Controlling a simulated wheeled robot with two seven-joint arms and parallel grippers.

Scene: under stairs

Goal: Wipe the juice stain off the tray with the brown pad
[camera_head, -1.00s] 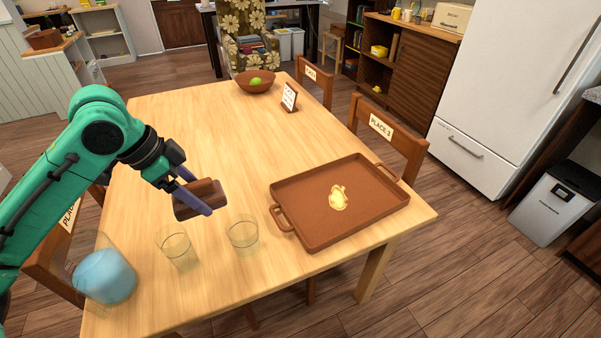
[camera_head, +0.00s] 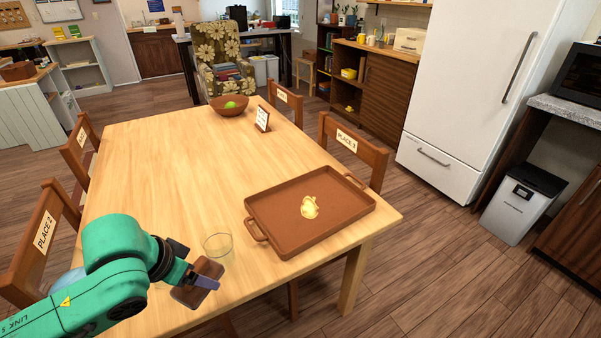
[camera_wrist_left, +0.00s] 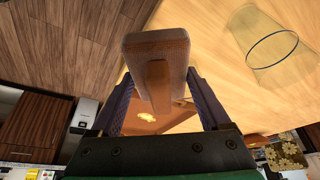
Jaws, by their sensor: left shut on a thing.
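The brown tray (camera_head: 275,220) lies on the right front part of the wooden table. A yellow juice stain (camera_head: 310,207) is on its floor, right of the middle. My left gripper (camera_head: 204,281) is shut on the brown pad (camera_head: 190,294), in the air near the table's front edge, left of and nearer than the tray. In the left wrist view the pad (camera_wrist_left: 157,58) shows between the fingers (camera_wrist_left: 160,103), gripped by its handle, and the stain (camera_wrist_left: 148,117) is visible beyond it. My right gripper is not in view.
A clear glass (camera_head: 218,247) stands between my left gripper and the tray. My arm mostly hides a blue-filled jug (camera_head: 66,281). A bowl (camera_head: 230,106) and a small sign (camera_head: 263,119) stand at the far end. The table's middle (camera_head: 175,170) is clear.

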